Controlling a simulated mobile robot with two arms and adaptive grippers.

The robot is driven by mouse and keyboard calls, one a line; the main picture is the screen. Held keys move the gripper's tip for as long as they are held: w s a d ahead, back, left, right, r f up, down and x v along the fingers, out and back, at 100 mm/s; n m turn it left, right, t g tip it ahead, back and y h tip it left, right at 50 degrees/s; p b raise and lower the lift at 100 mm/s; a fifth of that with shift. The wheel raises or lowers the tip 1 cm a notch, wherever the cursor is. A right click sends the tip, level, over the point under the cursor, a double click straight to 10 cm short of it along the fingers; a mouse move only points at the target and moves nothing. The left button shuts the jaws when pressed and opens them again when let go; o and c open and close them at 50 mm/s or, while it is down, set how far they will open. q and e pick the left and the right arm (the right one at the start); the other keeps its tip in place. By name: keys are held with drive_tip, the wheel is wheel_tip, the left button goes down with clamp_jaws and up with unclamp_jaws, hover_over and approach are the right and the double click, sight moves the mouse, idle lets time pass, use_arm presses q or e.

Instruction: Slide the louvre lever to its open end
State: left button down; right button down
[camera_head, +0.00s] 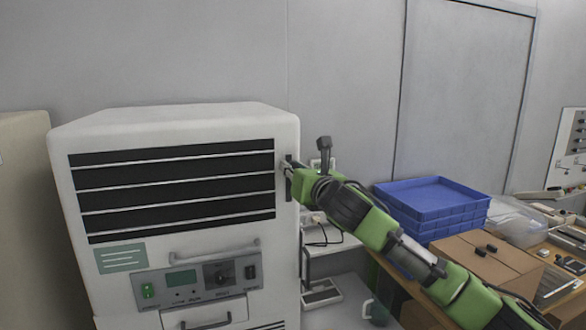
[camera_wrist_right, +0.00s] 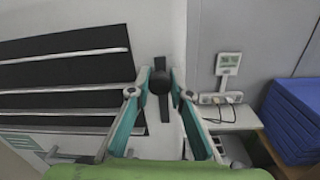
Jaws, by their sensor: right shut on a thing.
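The white cabinet (camera_head: 200,120) stands at the left of the head view, with a louvre of dark slats (camera_head: 175,178) across its upper front. In the right wrist view the louvre lever is a round black knob (camera_wrist_right: 160,83) on a dark upright slot (camera_wrist_right: 165,110), right of the slats (camera_wrist_right: 65,70). My right gripper (camera_head: 289,168) is at the cabinet's upper right front edge. Its two fingers (camera_wrist_right: 161,76) are shut on the lever knob, one on each side. The gripper mostly hides the lever in the head view. My left gripper is not in view.
Below the louvre are a control panel (camera_head: 195,285) and a handle (camera_head: 213,252). Stacked blue crates (camera_head: 430,200) and a cardboard box (camera_head: 485,262) stand on a table at the right, near my right arm. A small shelf (camera_wrist_right: 240,115) stands right of the cabinet.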

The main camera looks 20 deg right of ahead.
drive_tip(key=c, duration=1.8)
unclamp_jaws()
drive_tip(key=shift+s, duration=0.1)
drive_tip(key=s, duration=0.8)
drive_tip(key=s+d, duration=0.1)
drive_tip(key=s, duration=0.3)
drive_tip(key=shift+w, duration=0.1)
